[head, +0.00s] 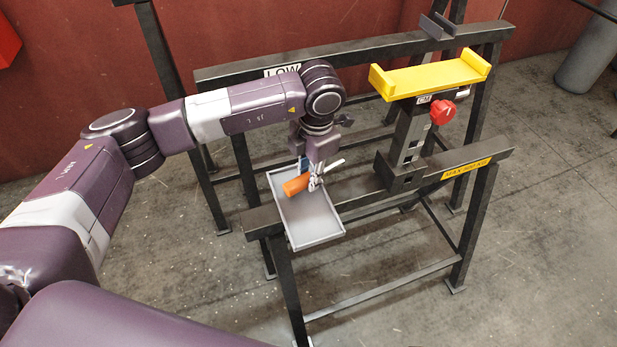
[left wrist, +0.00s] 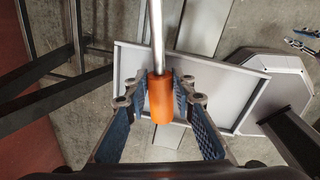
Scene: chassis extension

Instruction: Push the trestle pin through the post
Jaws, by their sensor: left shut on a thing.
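My left gripper (head: 311,182) is shut on the orange handle of the trestle pin (head: 296,186), above the grey tray (head: 318,234). In the left wrist view, the blue-padded fingers of the left gripper (left wrist: 160,95) clasp both sides of the orange handle of the pin (left wrist: 161,100). Its bare metal shaft runs up out of that picture. In the head view the fingers partly hide the pin. The dark upright post (head: 405,145), with light holes in its face, stands to the right, apart from the pin.
A yellow saddle (head: 432,77) tops the post, with a red knob (head: 442,112) just below it. A LOW label (head: 282,71) is on the back rail. The tray looks empty.

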